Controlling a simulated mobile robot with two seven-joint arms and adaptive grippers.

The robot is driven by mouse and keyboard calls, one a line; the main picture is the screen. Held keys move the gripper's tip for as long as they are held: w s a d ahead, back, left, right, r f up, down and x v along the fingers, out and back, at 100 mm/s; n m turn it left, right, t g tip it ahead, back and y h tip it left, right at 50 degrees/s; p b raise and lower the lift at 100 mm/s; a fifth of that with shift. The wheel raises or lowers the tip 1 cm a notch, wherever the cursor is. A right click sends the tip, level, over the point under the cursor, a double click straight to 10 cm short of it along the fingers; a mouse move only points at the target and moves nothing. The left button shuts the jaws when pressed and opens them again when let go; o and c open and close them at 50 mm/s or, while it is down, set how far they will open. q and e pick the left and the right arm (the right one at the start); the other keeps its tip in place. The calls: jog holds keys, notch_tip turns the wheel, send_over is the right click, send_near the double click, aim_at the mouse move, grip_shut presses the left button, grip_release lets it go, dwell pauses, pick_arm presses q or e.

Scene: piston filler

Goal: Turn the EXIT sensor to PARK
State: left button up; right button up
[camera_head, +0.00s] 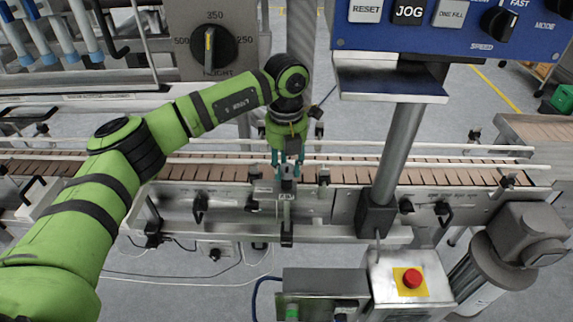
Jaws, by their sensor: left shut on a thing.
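My left gripper (288,163) reaches down over the near side of the conveyor, fingers pointing down. It is shut on a small sensor (288,184) on a bracket at the conveyor's near rail. The fingers hide much of the sensor, so I cannot read which way it is turned. I take it to be the EXIT sensor, but no EXIT or PARK marking is legible. The bracket (287,230) hangs down the conveyor's front below it. My right gripper is not in view.
The slatted conveyor belt (440,175) runs across the view. A grey post (402,150) carries the blue control panel (450,30) right of the gripper. A red button (412,278) sits on a steel box in front. A height dial (210,45) is at upper left.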

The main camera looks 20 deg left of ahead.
pick_arm(q)
jog(key=shift+s+f, duration=0.15)
jog(key=shift+f, duration=0.05)
jog(key=shift+f+m+b, duration=0.1)
jog(key=shift+m+b, duration=0.6)
jog(key=shift+m, duration=0.4)
jog(key=m+b, duration=0.1)
jog(key=m, duration=0.1)
jog(key=shift+m, duration=0.3)
jog(key=m+b, duration=0.1)
jog(key=m, duration=0.2)
jog(key=shift+m, duration=0.3)
jog(key=shift+a+m+b, duration=0.1)
jog(key=shift+m+b, duration=0.4)
jog(key=shift+m, duration=1.2)
jog(key=shift+c, duration=0.2)
jog(key=o, duration=1.2)
jog(key=shift+a, duration=0.1)
jog(key=shift+c, duration=0.2)
jog(key=shift+a+r, duration=0.1)
jog(key=shift+r, duration=0.1)
